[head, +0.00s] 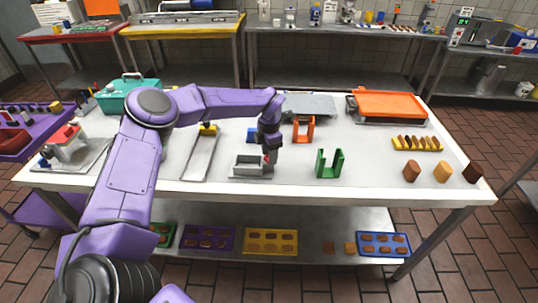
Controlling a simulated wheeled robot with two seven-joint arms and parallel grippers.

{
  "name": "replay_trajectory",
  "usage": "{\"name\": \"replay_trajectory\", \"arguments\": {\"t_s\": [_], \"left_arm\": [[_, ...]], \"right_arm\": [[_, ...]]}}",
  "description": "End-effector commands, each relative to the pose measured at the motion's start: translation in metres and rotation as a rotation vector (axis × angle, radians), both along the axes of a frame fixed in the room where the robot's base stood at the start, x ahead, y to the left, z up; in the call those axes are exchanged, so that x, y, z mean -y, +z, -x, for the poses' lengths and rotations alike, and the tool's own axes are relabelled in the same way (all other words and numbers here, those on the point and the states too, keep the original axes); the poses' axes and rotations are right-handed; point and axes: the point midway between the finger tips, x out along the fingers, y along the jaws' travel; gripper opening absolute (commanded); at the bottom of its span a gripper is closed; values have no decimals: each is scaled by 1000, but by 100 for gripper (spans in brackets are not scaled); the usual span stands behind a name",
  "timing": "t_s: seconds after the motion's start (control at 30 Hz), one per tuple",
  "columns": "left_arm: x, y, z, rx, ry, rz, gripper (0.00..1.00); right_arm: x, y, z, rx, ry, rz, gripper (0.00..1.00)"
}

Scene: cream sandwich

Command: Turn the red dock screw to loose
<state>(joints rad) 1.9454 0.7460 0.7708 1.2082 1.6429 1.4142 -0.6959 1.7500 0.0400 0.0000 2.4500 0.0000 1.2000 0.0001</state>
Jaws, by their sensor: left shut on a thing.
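A grey dock (246,172) stands near the front middle of the white table. My left gripper (268,153) comes down over the dock's right rear side, with its fingers pointing down. It is shut on the red dock screw (266,158), of which only a small red part shows between and beside the fingers. The gripper hides most of the screw, so its turn angle cannot be told. My right gripper is not in view.
A green bracket (330,165) stands right of the dock, and an orange bracket (304,130) stands behind. A long grey tray (201,155) with a yellow block lies to the left. An orange tray (390,104) and several brown pieces lie farther right.

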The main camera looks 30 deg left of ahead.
Motion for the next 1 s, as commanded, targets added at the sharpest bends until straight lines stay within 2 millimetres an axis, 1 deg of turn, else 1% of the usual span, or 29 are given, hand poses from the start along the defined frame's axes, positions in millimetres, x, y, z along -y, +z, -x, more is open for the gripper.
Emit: {"name": "replay_trajectory", "arguments": {"t_s": [0.03,1.0], "left_arm": [[1,-5,0,1,29,1,19],[4,-6,0,0,937,3,19]], "right_arm": [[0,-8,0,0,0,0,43],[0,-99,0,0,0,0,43]]}}
